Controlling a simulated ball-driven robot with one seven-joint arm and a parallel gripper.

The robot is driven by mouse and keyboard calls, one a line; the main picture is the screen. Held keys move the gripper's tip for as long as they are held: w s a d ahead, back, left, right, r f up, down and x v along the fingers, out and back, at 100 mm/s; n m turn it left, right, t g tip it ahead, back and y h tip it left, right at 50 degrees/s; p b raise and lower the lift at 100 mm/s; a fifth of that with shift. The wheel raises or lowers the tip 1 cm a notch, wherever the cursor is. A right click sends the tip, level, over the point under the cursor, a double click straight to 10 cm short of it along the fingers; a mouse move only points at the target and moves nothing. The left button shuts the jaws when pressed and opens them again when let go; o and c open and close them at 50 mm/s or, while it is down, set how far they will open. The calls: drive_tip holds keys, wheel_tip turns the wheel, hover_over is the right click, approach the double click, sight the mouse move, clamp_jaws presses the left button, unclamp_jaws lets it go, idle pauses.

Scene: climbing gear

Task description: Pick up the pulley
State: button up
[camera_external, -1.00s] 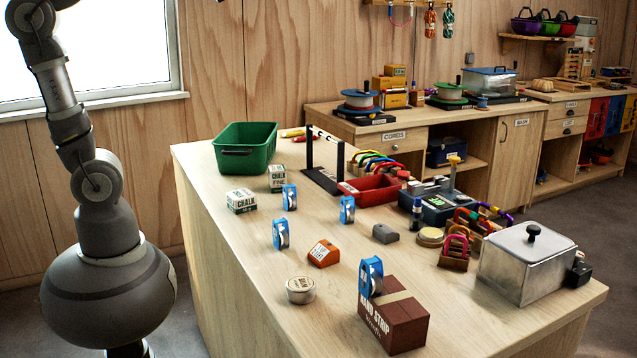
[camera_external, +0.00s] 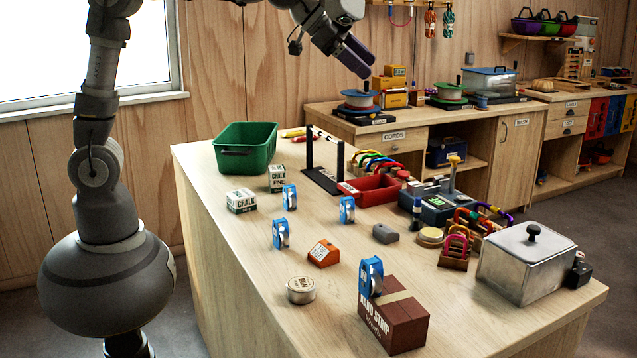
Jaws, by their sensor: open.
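Several blue pulleys with silver wheels stand on the wooden table. One pulley (camera_external: 290,197) is near the chalk boxes, one pulley (camera_external: 347,210) stands to its right, and one pulley (camera_external: 281,234) stands nearer the front. Another pulley (camera_external: 371,277) stands upright at the brown box, overlapping its top left in the picture; I cannot tell whether it rests on the box. My gripper (camera_external: 356,61) is at the top of the view, high above the table's far side, tilted down to the right. It is open and empty, away from all the pulleys.
A green bin (camera_external: 246,150) and chalk boxes (camera_external: 241,201) stand at the table's left. A black rack (camera_external: 325,165), red tray (camera_external: 371,190), orange block (camera_external: 323,254), grey block (camera_external: 385,233), round tin (camera_external: 300,290), brown box (camera_external: 394,316) and steel container (camera_external: 525,262) surround the pulleys. The front left is clear.

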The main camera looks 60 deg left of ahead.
drive_tip(key=s+d+f+m+g+h+p, duration=0.1)
drive_tip(key=d+f+m+g, duration=0.2)
drive_tip(key=d+f, duration=0.6)
drive_tip(key=m+g+p, duration=0.2)
drive_tip(key=m+g, duration=0.4)
approach(367, 259)
drive_tip(key=shift+h, duration=0.4)
drive_tip(key=f, duration=0.2)
drive_tip(key=d+f, duration=0.1)
drive_tip(key=f, duration=0.2)
drive_tip(key=shift+f, duration=0.1)
drive_tip(key=x, duration=0.2)
drive_tip(key=b+x, duration=0.1)
drive_tip(key=x, duration=0.2)
drive_tip(key=b+x, duration=0.1)
drive_tip(key=x, duration=0.2)
drive_tip(key=shift+w, duration=0.3)
